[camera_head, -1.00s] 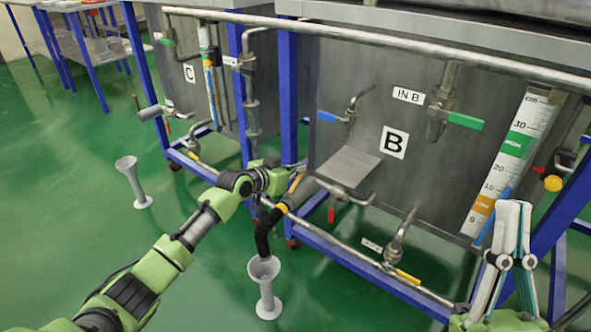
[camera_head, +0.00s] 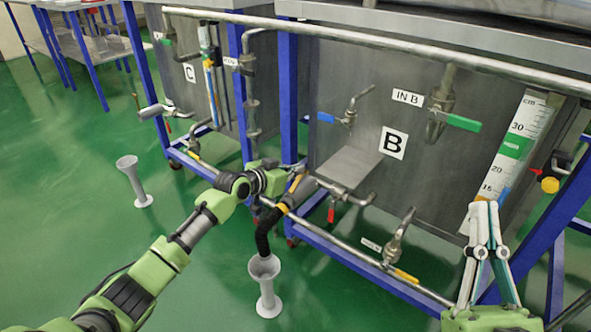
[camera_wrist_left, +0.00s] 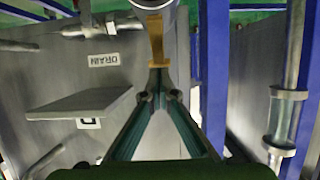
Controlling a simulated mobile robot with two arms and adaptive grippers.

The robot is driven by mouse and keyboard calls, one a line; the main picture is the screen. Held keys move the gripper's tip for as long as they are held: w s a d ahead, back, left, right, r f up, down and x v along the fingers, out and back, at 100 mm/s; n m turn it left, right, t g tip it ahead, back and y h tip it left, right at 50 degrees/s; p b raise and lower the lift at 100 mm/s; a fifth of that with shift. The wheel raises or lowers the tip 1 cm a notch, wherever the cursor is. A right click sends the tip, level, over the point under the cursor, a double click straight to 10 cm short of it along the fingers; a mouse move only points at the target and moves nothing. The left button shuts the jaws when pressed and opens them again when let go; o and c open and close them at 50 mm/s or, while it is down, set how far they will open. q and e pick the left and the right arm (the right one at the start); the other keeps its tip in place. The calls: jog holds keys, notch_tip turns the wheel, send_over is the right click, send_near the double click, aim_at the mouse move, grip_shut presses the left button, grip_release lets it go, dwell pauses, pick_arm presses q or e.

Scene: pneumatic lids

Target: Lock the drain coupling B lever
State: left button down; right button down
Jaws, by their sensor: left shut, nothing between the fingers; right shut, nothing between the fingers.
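The drain coupling B (camera_head: 301,191) is a grey pipe end at the lower left of tank B, with a black hose (camera_head: 264,228) bending down from it. Its orange-yellow lever (camera_wrist_left: 154,38) shows in the left wrist view, standing out from the grey pipe (camera_wrist_left: 150,4). My left gripper (camera_head: 289,176) is at the coupling. Its fingers (camera_wrist_left: 158,75) are shut, with their tips at or just short of the lever's end; contact cannot be told. Nothing is between them. My right gripper (camera_head: 483,206) is shut and empty, in front of the level scale at the right.
A white funnel stand (camera_head: 266,287) is under the hose. A flat plate (camera_head: 350,166) juts out beside the coupling. A blue frame post (camera_wrist_left: 214,70) stands close to my left gripper. A pipe (camera_head: 340,253) runs along the lower frame. Green floor is open at the left.

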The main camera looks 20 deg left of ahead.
pick_arm(q)
jog(key=shift+s+a+r+p, duration=0.1)
jog(key=shift+s+r+p, duration=0.1)
jog(key=shift+p, duration=0.1)
pick_arm(e)
jog(key=shift+w+a+f+g+h, duration=0.1)
jog(key=shift+w+f+g+h, duration=0.05)
jog(key=shift+w+f+g, duration=0.4)
jog(key=shift+w+f+g+h, duration=0.15)
jog(key=shift+w+f+g, duration=0.2)
jog(key=shift+f, duration=0.3)
